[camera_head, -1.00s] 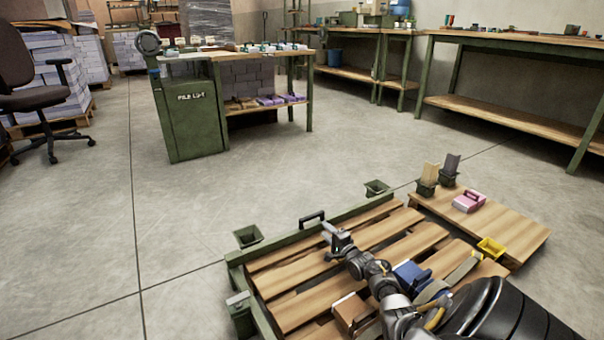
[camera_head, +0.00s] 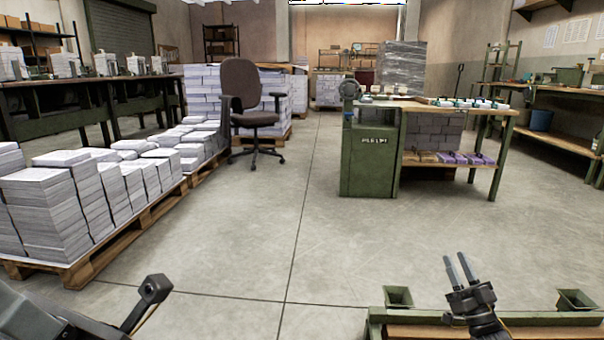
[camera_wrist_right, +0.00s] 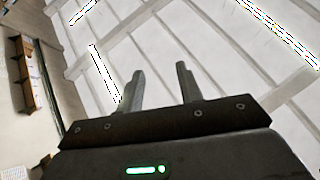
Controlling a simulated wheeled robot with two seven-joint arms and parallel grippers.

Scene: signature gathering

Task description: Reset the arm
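My right gripper (camera_head: 455,257) stands at the lower right of the head view, its two fingers pointing up and apart.
Pallets of paper stacks (camera_head: 45,205) stand at left, with an office chair (camera_head: 250,115) behind. A green workbench (camera_head: 370,160) stands beyond the clear concrete floor (camera_head: 270,235). More benches line both sides.

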